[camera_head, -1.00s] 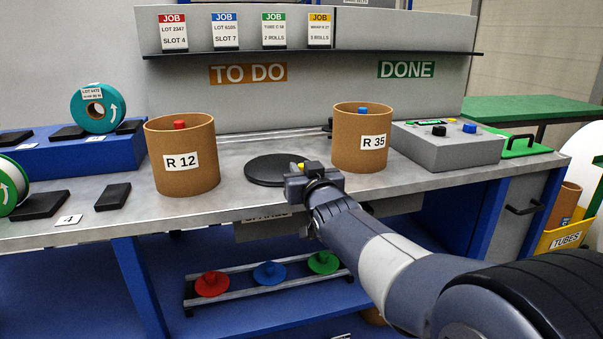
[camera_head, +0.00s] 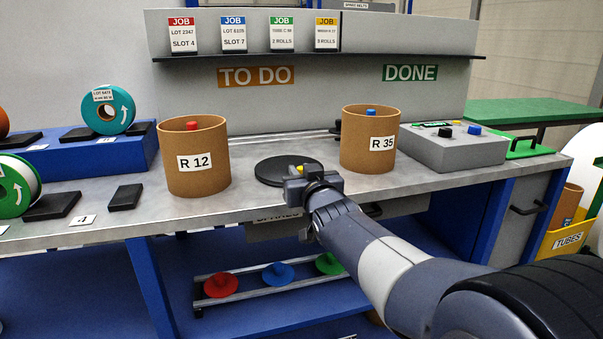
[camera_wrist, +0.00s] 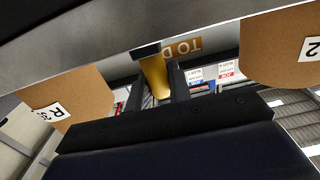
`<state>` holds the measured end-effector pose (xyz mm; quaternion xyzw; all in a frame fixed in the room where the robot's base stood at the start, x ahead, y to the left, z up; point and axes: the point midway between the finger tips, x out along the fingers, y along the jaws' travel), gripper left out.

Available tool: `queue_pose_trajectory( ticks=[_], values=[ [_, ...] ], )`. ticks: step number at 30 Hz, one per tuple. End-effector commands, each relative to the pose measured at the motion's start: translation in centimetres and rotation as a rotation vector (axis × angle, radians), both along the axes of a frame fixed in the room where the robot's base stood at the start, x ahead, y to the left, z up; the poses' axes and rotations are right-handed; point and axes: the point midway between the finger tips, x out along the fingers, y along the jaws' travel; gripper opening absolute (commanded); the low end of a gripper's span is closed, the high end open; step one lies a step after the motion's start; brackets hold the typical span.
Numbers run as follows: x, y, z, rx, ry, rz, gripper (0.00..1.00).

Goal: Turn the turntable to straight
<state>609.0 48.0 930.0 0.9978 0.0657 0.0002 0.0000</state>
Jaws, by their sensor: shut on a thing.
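The turntable (camera_head: 275,171) is a flat black disc on the grey bench, between two brown cardboard cores. A small yellow part (camera_head: 299,168) shows at its right edge, by my gripper. My gripper (camera_head: 299,176) is at the disc's front right edge. In the wrist view my gripper (camera_wrist: 160,85) is shut on the yellow part (camera_wrist: 156,76), which looks like an upright peg or handle between the fingers. The disc's right edge is partly hidden behind the gripper. I cannot tell the turntable's angle from these views.
Core R 12 (camera_head: 195,175) stands left of the turntable, and core R 35 (camera_head: 370,155) stands close on its right. A grey control box (camera_head: 450,152) is further right. Coloured discs lie on a rack (camera_head: 250,292) below the bench.

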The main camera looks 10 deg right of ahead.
Motion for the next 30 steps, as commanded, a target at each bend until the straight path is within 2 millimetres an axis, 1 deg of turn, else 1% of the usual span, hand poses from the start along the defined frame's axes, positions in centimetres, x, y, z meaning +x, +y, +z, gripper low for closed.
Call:
queue_pose_trajectory(
  ticks=[1,8,17,20,22,30],
  values=[
    [0.0,0.0,0.0,0.000,-0.001,0.000,0.20],
    [0.0,0.0,0.0,0.000,0.000,0.000,0.39],
    [-0.3,-0.1,0.0,0.000,0.000,-0.001,0.39],
    [-1.1,-0.2,0.1,0.000,0.000,-0.001,0.39],
    [-2.1,-0.3,0.2,0.000,0.000,-0.001,0.39],
    [-7.0,-0.9,0.3,0.000,-0.001,-0.001,0.39]
  ],
)
